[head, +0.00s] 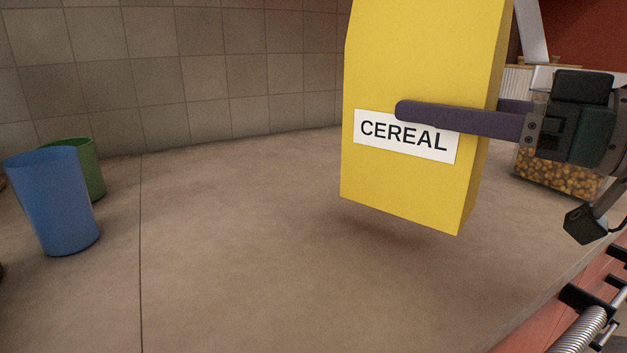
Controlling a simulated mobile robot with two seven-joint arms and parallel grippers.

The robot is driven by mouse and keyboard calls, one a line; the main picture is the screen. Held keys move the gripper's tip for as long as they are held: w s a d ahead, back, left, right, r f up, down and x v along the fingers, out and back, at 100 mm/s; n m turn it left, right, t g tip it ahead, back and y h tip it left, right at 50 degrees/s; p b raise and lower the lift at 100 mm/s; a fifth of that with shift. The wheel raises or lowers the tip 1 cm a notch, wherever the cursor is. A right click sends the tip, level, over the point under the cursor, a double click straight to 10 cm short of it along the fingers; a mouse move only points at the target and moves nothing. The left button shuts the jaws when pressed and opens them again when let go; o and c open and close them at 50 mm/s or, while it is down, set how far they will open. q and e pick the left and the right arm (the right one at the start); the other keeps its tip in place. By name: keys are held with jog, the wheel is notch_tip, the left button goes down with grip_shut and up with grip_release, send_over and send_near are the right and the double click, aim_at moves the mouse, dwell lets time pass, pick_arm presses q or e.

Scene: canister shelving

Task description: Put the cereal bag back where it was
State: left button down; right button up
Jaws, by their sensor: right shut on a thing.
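The yellow cereal bag (420,60) with a white "CEREAL" label fills the upper middle right of the head view. It is held upright with a slight tilt, above the counter (240,250), with a shadow beneath it. Its top is cut off by the frame. My right gripper (445,112) comes in from the right and is shut on the bag. One dark finger lies across the front face over the label's upper edge; the other finger is mostly hidden behind the bag. My left gripper is out of view.
A clear canister of orange-brown pieces (555,175) stands behind my right gripper, partly hidden. A blue cup (55,205) and a green cup (88,165) stand at the left. A tiled wall (200,70) borders the back. The counter's middle is clear.

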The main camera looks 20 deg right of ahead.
aim_at(440, 166)
jog(key=shift+f+b, duration=0.85)
jog(key=shift+f, duration=1.9)
jog(key=shift+f, duration=0.2)
jog(key=o, duration=1.4)
jog(key=shift+r, duration=0.1)
jog(key=shift+r, duration=0.15)
jog(key=shift+s+d, duration=0.1)
jog(key=shift+s, duration=0.1)
jog(key=b+v, duration=0.2)
jog(key=v, duration=0.9)
jog(key=shift+s+b, duration=0.25)
jog(key=shift+b, duration=0.15)
